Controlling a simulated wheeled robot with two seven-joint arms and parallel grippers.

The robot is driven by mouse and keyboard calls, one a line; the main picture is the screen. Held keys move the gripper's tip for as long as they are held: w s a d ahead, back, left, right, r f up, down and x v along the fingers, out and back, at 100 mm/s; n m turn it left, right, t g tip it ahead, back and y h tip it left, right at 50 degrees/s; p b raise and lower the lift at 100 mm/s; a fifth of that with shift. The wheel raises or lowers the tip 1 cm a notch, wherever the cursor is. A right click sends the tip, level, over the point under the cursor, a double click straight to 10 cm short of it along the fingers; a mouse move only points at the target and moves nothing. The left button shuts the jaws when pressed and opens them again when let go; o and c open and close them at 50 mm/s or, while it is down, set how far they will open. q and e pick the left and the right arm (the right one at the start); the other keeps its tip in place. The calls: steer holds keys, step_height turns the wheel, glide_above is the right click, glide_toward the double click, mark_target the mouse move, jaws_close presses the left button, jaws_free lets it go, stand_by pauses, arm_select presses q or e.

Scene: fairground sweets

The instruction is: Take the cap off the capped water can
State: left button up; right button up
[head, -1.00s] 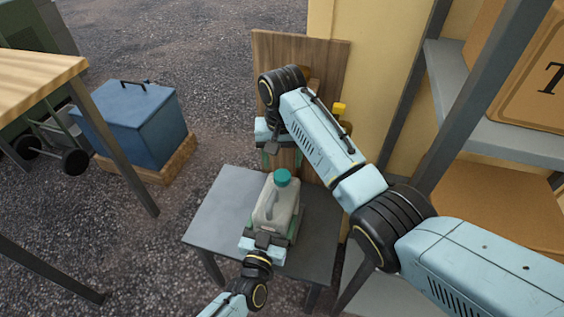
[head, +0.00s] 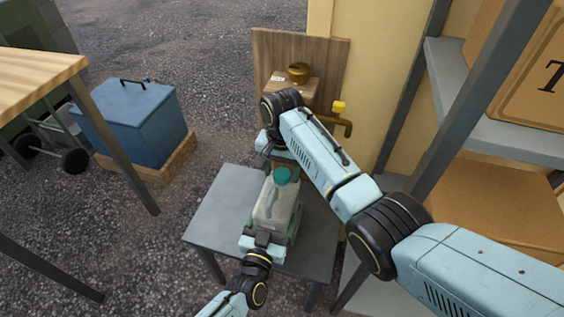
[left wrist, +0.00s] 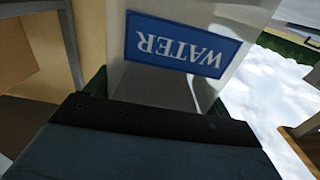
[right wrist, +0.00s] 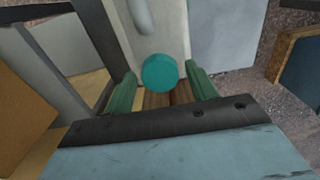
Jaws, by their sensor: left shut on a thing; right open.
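The water can (head: 272,205) is pale and translucent and stands upright on a small grey table (head: 217,205). Its teal cap (head: 283,175) is on top, and the can's blue WATER label (left wrist: 184,45) shows in the left wrist view. My left gripper (head: 267,235) is shut on the can's body from the near side. My right gripper (head: 282,160) is open just behind the cap. In the right wrist view the cap (right wrist: 161,72) lies between the green fingers, at about their tips; I cannot tell whether they touch it.
Behind the table stands a wooden board (head: 330,65) with a brass tap (head: 345,125) and a yellow handle. A grey shelf rack (head: 500,132) is close on the right.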

steer(key=shift+c, duration=0.3)
steer(key=c, duration=0.9)
steer(key=shift+n, duration=1.7)
steer(key=shift+c, duration=0.3)
steer(key=o, duration=1.1)
